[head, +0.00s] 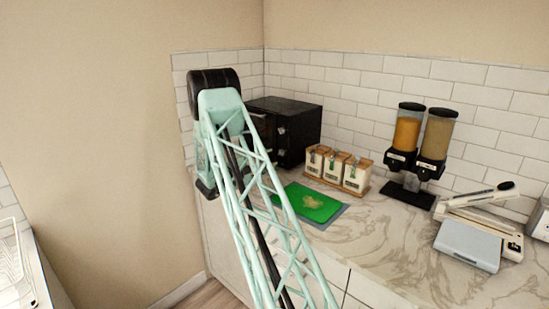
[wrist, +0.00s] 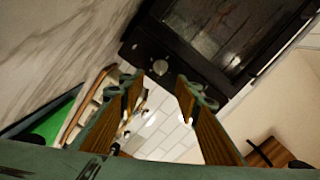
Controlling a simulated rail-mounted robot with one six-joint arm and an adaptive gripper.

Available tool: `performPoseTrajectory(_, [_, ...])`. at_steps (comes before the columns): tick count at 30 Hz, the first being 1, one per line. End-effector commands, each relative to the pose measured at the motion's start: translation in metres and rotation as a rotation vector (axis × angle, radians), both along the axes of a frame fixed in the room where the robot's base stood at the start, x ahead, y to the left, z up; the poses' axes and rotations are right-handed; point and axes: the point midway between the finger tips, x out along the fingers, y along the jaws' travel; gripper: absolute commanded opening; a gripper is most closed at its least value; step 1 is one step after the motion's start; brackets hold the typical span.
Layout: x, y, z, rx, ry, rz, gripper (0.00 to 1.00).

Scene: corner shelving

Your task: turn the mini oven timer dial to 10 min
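The black mini oven (head: 290,125) stands in the counter corner, partly hidden by my arm. Two small knobs show on its front in the head view. In the wrist view the oven (wrist: 215,30) is tilted, with its dark glass door and control panel at the top. A round pale dial (wrist: 160,67) on the panel appears just beyond and between my fingertips. I cannot read its markings or tell whether it is the timer. My gripper (wrist: 157,80) is open, its two fingers apart with nothing held; contact with the dial cannot be told. The head view hides the gripper behind my arm.
Three labelled canisters (head: 341,167) stand right of the oven. A green board (head: 309,203) lies in front on the marble counter. Two cereal dispensers (head: 421,142) and a white appliance (head: 478,230) stand further right. A beige wall (head: 110,130) bounds the left.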

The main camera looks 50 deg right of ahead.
Motion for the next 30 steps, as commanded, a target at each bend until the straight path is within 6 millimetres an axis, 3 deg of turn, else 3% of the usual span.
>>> performPoseTrajectory(6, [0.004,0.028,0.000,0.001,-0.001,0.002,0.30])
performPoseTrajectory(12, [0.004,0.041,0.000,0.000,-0.001,0.000,0.30])
performPoseTrajectory(30, [0.012,0.044,0.000,0.007,0.006,0.018,0.31])
